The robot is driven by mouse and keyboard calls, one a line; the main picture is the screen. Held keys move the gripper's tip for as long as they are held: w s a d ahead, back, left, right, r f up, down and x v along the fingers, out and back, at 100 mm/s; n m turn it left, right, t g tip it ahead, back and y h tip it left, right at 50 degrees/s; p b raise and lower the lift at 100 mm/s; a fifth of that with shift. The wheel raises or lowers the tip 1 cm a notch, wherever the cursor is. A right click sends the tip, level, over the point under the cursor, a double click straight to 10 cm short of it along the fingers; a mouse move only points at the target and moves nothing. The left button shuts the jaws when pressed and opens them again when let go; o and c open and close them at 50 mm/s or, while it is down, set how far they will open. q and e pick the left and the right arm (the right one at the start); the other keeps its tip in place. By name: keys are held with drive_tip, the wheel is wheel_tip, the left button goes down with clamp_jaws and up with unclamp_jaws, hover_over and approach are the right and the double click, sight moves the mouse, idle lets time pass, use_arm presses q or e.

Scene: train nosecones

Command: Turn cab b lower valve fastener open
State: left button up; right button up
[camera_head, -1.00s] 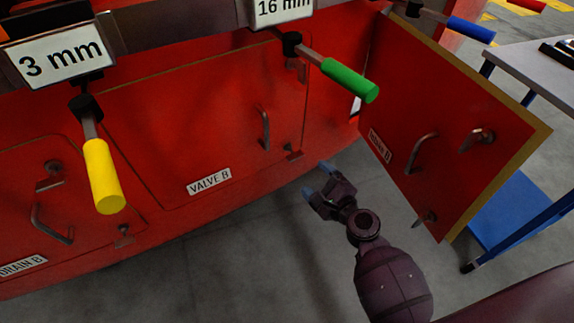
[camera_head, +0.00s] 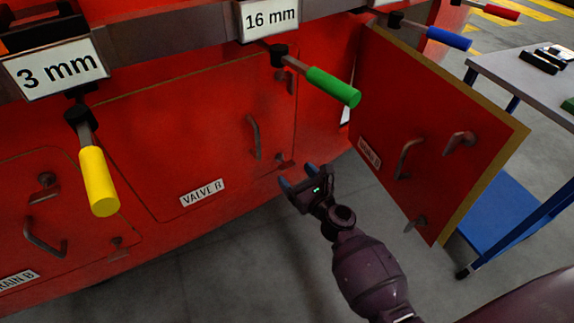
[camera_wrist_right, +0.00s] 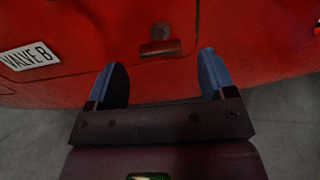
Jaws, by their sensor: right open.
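The red panel labelled VALVE B (camera_head: 180,140) is closed, with a bar handle (camera_head: 254,137) on its right side. Its lower fastener (camera_head: 284,161) is a small dark latch at the lower right corner. In the right wrist view the fastener (camera_wrist_right: 160,42) shows a round head with a flat tab lying roughly level, ahead of the fingertips. My right gripper (camera_head: 298,181) is open and empty, just below the fastener and apart from it. Its two blue fingers (camera_wrist_right: 165,75) stand either side of the fastener's line. My left gripper is not in view.
An open red door (camera_head: 430,130) hangs to the right of my right gripper. A table with a blue lower shelf (camera_head: 505,215) stands at the right. The floor below the panel is clear.

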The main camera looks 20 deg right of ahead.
sight(287, 165)
drive_tip(key=shift+x, duration=2.35)
drive_tip(key=c, duration=0.9)
